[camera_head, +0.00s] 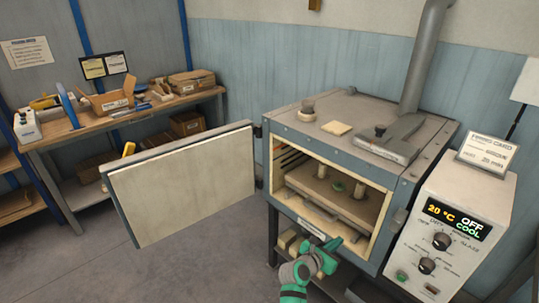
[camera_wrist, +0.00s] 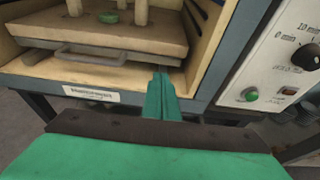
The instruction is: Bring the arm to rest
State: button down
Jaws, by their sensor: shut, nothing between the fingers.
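The dryer's door (camera_head: 185,185) stands wide open to the left.
The control box (camera_head: 455,225) to the right reads 20 °C, OFF and COOL. A workbench (camera_head: 150,112) with boxes and tools stands at the back left. A duct (camera_head: 425,60) rises from the dryer top. Floor (camera_head: 190,265) is clear below the open door.

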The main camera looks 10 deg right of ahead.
jog(key=s+a+f+m+t+y, duration=0.2)
jog(key=s+a+f, duration=0.35)
jog(key=a, duration=0.25)
jog(key=s+a+f+m+t+y, duration=0.1)
jog(key=s+a+f+m+y, duration=0.15)
jog(key=s+a+f, duration=0.35)
jog(key=s+a+f+m+t+y, duration=0.25)
jog(key=s+a+m, duration=0.25)
jog(key=s+a, duration=0.75)
jog(key=s+a+r+m+y, duration=0.2)
jog(key=s+a+r+m, duration=0.15)
jog(key=s, duration=0.25)
jog(key=s+a+r+m+y, duration=0.1)
jog(key=s+a+r+m, duration=0.1)
jog(key=s+a+m, duration=0.3)
jog(key=s+a+r+m+t+y, duration=0.2)
jog(key=s+r+m, duration=0.4)
jog(key=s+r, duration=0.6)
jog(key=shift+a+r+m, duration=0.2)
jog(key=shift+a+m, duration=0.05)
jog(key=shift+m, duration=0.05)
